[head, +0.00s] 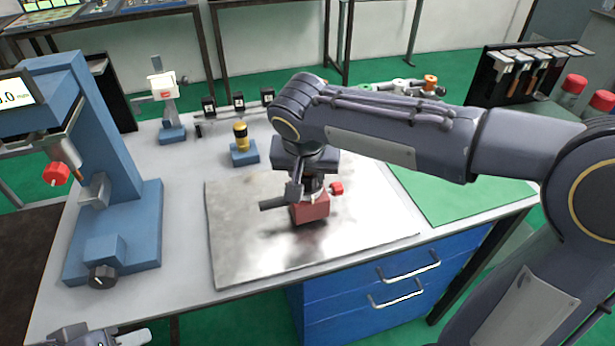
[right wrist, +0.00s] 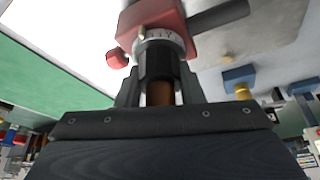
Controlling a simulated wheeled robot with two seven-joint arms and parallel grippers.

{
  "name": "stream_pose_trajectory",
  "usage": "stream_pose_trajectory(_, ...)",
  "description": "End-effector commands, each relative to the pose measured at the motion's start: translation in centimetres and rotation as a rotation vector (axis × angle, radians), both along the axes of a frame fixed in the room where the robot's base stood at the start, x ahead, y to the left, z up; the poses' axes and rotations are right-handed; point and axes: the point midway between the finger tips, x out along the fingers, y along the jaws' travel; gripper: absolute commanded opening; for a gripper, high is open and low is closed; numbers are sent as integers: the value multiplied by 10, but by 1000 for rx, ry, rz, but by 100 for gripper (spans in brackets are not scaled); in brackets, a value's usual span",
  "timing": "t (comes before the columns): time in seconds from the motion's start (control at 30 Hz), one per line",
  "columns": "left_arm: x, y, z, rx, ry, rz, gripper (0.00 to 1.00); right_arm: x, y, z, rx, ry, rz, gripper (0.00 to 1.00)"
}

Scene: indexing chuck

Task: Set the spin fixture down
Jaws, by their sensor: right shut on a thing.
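The spin fixture (head: 311,209) has a red block body, a red knob and a dark handle sticking out to the left. It is over the bare metal plate (head: 245,235); I cannot tell whether its base touches the plate. My right gripper (head: 312,181) is above it and shut on its upper part. In the right wrist view the spin fixture (right wrist: 152,20) shows its red body and a white graduated ring beyond the fingers of the right gripper (right wrist: 160,85). A grey piece of my left gripper (head: 105,336) shows at the bottom left edge; its fingers are not clear.
A blue press-like stand (head: 125,200) with a display is on the left of the table. A small blue block with a yellow and black piece (head: 242,147) and a white-headed stand (head: 168,110) are behind the plate. A green mat (head: 465,200) lies at right. The plate's front is clear.

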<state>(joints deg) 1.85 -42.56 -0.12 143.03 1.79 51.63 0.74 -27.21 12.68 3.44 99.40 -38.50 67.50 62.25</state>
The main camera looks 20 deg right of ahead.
Motion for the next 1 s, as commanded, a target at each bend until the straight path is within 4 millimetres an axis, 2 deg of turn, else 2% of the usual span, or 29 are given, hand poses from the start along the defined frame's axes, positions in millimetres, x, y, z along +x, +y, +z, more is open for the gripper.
stream_pose_trajectory(0.1,0,0,-1,0,0,0,36,0,0,-9,2,-6,0,0)
stream_pose_trajectory(0.53,0,0,-6,0,0,0,36,0,0,-14,2,-6,0,0)
stream_pose_trajectory(0.57,0,0,-4,0,0,0,36,0,0,-14,1,-2,-1,38)
stream_pose_trajectory(0.7,0,0,-4,0,0,0,36,0,0,-14,1,-1,-1,56)
stream_pose_trajectory(1.0,0,0,-2,0,0,0,36,0,0,-12,1,-1,-1,56)
